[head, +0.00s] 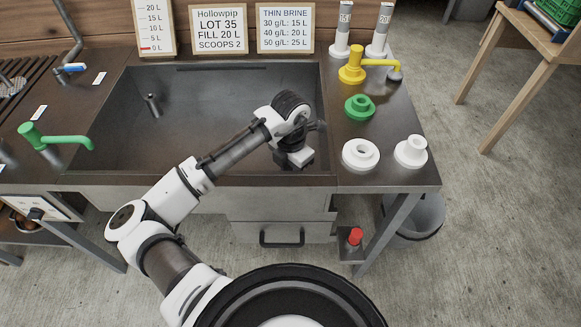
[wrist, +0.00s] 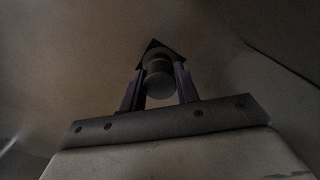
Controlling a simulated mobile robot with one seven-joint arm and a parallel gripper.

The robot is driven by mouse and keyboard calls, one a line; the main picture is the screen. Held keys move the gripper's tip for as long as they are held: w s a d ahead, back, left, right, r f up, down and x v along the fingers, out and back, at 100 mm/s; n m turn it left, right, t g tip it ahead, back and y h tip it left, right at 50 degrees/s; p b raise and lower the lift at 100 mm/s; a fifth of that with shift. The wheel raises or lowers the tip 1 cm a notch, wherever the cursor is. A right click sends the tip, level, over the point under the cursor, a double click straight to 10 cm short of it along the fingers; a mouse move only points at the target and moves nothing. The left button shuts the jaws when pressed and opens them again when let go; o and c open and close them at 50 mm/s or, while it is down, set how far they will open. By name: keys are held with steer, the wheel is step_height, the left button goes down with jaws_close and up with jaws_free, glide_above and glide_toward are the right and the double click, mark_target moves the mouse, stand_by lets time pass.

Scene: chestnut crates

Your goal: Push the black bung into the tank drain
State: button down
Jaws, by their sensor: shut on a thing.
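My gripper (wrist: 159,76) is shut on the black bung (wrist: 159,82), a dark round plug between its two fingers in the wrist view. In the head view my gripper (head: 294,158) is low inside the right end of the grey tank (head: 185,112). The hand and wrist hide its fingers and the bung there. A dark pointed shape lies just beyond the bung in the wrist view; I cannot tell if it is the drain or a shadow. The drain itself is not clearly visible, nor is whether the bung touches it.
A short grey pipe (head: 152,104) stands at the tank's left. On the right counter are a yellow tap (head: 353,66), a green flanged part (head: 359,107) and two white ones, a ring (head: 361,154) and a plug (head: 411,151). A green tap (head: 50,140) stands left. The tank's middle is clear.

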steer(key=shift+f+b, duration=0.4)
steer(key=shift+f, duration=0.1)
steer(key=shift+r, duration=0.2)
steer(key=shift+r+p, duration=0.85)
steer(key=shift+r, duration=0.15)
steer(key=shift+f+b, duration=1.15)
steer(key=shift+b, duration=0.05)
stand_by(1.2)
steer(key=c, duration=1)
jaws_free()
steer(key=shift+s, duration=0.1)
steer(key=shift+o, duration=0.2)
step_height(320, 180, up, 14)
